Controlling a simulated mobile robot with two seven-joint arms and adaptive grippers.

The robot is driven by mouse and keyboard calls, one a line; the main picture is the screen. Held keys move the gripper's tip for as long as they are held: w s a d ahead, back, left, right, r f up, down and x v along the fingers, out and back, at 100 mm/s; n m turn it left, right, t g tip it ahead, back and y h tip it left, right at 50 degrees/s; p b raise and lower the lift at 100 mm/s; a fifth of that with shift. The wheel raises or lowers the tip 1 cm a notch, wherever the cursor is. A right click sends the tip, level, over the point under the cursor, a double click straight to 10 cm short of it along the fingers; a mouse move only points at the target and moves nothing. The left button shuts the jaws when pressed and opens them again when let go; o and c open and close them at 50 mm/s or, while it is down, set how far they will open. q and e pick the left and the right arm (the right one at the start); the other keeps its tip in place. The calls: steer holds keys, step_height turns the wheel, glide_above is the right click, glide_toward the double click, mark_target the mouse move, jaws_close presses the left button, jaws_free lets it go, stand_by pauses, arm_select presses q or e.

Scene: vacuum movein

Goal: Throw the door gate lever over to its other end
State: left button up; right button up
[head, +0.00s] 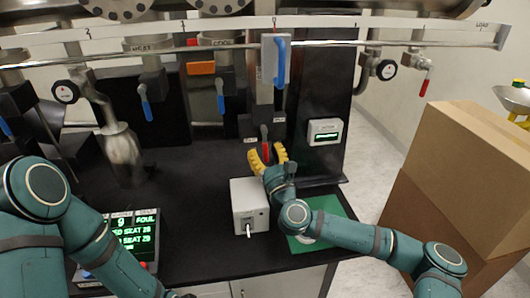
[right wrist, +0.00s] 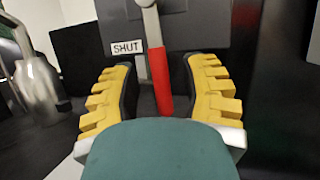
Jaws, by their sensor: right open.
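The door gate lever (head: 265,146) is a red handle on a grey pivot, low on the dark column at the back of the bench. It also shows in the right wrist view (right wrist: 160,78), hanging down and slightly tilted, just right of a SHUT label (right wrist: 126,47). My right gripper (head: 267,155) is open, with its yellow ridged fingers on either side of the red handle. In the right wrist view, gaps show between the handle and both fingers (right wrist: 160,98). My left arm comes in at the lower left; its gripper is outside the picture.
A white box (head: 249,204) stands just before my right gripper, beside a green mat (head: 328,208). A small display (head: 325,132) is right of the lever. Blue-handled valves hang from the pipe above. Cardboard boxes (head: 466,150) stand at right.

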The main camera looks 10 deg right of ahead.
steer(key=v, duration=0.7)
steer(key=shift+s, duration=0.25)
